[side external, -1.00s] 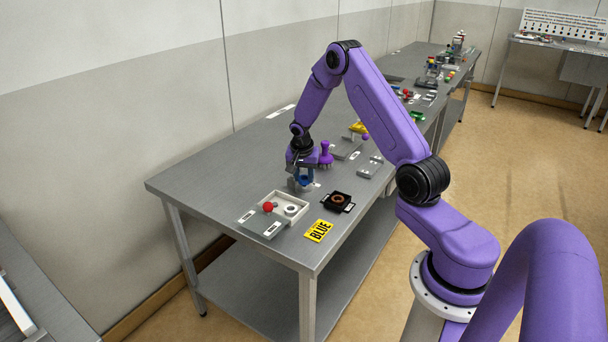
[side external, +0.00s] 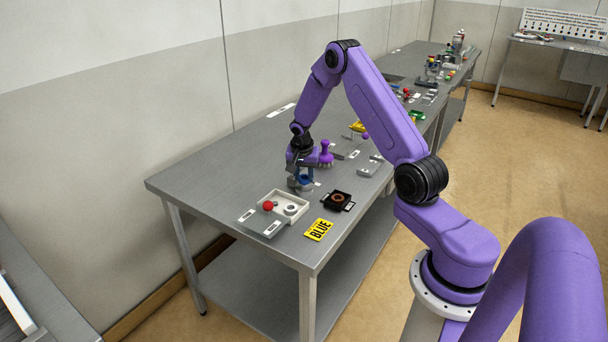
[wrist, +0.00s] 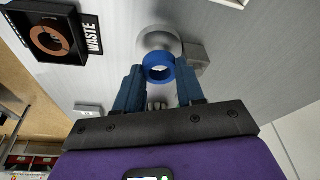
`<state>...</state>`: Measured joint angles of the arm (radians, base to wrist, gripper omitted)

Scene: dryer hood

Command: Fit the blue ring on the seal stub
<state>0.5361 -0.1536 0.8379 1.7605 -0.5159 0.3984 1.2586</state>
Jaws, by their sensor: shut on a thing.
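The blue ring (wrist: 159,67) is held between the two fingertips of my gripper (wrist: 158,78) in the wrist view. In the side view my gripper (side external: 303,172) is low over the steel table, and the ring is hard to separate from the blue fingers there. A round grey metal piece with a block beside it, which looks like the seal stub (wrist: 160,38), lies just beyond the ring in the wrist view. The ring overlaps its near edge in that picture. I cannot tell whether ring and stub touch. The stub's base (side external: 300,186) shows below my gripper in the side view.
A black waste box (wrist: 44,33) holds a brown ring. Several other parts stand farther back.

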